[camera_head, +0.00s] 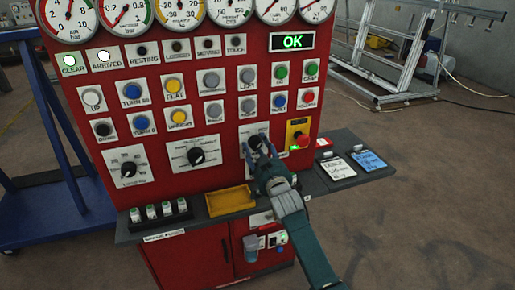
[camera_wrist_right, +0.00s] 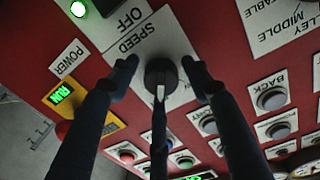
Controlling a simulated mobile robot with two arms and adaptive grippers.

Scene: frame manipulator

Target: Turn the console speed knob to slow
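In the right wrist view, where the lettering appears upside down, the mark points toward the bottom of the picture. In the head view the knob (camera_head: 255,142) shows just above my right gripper (camera_head: 262,156). My right gripper (camera_wrist_right: 161,72) is open, with one finger on each side of the knob and a small gap visible to each. A third finger lies below it in the wrist view. My left gripper is not in view.
The red console (camera_head: 228,130) carries several buttons, gauges and two other knobs. A red stop button (camera_head: 302,140) on a yellow plate sits right of the speed knob. A grey shelf (camera_head: 325,178) below holds a yellow tray (camera_head: 230,201) and cards. A green OK display (camera_head: 292,41) is lit.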

